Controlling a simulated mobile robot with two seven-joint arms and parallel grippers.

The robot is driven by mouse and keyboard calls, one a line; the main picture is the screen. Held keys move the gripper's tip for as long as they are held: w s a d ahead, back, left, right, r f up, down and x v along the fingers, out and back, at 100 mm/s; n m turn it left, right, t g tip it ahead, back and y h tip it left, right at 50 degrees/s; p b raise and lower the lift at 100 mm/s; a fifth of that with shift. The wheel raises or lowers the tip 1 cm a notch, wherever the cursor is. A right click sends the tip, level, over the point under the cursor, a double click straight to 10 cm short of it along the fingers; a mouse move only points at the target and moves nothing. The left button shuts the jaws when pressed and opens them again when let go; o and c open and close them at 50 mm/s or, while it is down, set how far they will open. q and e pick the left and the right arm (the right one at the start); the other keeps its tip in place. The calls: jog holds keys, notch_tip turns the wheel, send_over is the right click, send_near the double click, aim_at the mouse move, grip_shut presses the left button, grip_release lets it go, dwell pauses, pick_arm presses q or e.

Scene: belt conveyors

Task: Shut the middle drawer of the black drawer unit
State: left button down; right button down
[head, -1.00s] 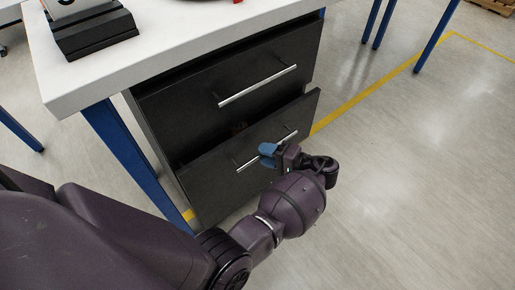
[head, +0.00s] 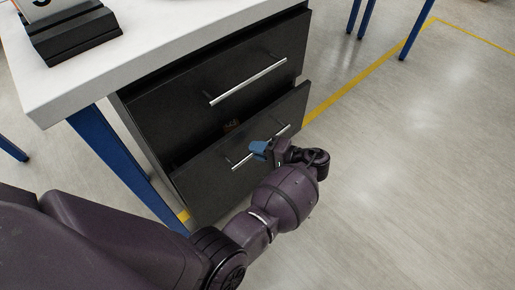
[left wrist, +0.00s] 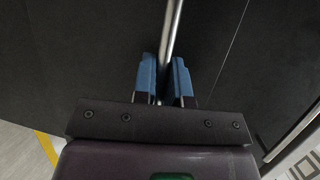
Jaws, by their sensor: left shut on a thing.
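The black drawer unit (head: 147,131) stands under the white tabletop, with two drawer fronts showing. The upper front (head: 200,102) has a long silver bar handle (head: 248,81). The lower visible front (head: 215,183) stands out from the unit, with a dark gap above it. I cannot tell whether another drawer lies below. My left gripper (head: 260,150) is shut on this lower front's silver handle (head: 240,162). In the left wrist view the handle bar (left wrist: 171,30) runs between the blue fingertips (left wrist: 164,75). My right gripper is not in view.
A blue table leg (head: 122,165) stands left of the unit. A black stand (head: 72,35) is on the white tabletop (head: 150,50). The floor (head: 410,170) to the right is clear.

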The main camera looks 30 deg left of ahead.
aim_at(249, 140)
pick_arm(q)
jog(key=a, duration=0.1)
jog(key=w+a, duration=0.1)
jog(key=a, duration=0.2)
jog(key=shift+w+a, duration=0.25)
jog(key=shift+w, duration=0.05)
jog(key=c, duration=1.2)
grip_release()
jog(key=shift+a, duration=0.1)
jog(key=d+r, duration=0.2)
jog(key=d, duration=0.8)
jog(key=shift+w+d, duration=0.25)
jog(key=shift+d, duration=0.15)
